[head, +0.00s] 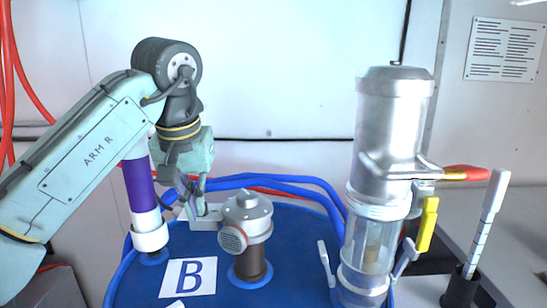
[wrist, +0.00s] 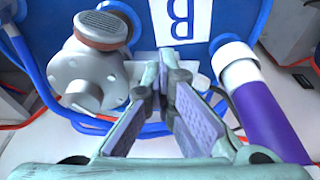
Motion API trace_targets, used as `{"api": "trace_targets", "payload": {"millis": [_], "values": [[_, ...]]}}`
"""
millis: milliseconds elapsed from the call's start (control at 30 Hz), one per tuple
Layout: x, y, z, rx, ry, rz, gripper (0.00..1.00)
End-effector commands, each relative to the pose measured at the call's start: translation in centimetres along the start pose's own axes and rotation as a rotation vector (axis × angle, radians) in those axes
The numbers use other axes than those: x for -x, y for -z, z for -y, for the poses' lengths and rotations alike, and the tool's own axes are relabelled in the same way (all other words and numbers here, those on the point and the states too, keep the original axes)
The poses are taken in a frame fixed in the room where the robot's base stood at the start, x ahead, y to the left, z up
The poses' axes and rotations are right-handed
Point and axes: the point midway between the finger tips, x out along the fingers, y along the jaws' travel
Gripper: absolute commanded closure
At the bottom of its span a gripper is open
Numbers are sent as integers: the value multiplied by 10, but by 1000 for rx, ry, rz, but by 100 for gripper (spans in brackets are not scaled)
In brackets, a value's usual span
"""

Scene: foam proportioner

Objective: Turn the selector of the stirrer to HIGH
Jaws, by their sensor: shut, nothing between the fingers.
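A grey rounded unit (head: 247,215) with a round pinkish grille stands on a brown post on the blue drum top; it looks like the stirrer. It also shows at the left of the wrist view (wrist: 88,72). A pale side block (head: 207,222) reaches left from it. My gripper (head: 201,210) points down at this block, left of the unit. In the wrist view my gripper (wrist: 163,84) has its fingertips together, with nothing seen between them. The fingers partly hide the block, and I cannot tell whether they touch it. No HIGH mark or selector position is readable.
A purple-and-white tube (head: 141,195) stands close left of my gripper. A "B" label (head: 188,278) lies on the blue drum top (head: 222,291). Blue hoses (head: 290,181) run behind. A metal-and-clear cylinder (head: 388,125) with a yellow lever (head: 427,225) stands right.

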Motion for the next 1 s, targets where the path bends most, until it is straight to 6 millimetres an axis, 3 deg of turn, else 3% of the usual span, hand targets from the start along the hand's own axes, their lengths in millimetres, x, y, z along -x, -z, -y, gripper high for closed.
{"api": "trace_targets", "payload": {"millis": [1000], "values": [[-4,0,5,4,0,2,100]]}}
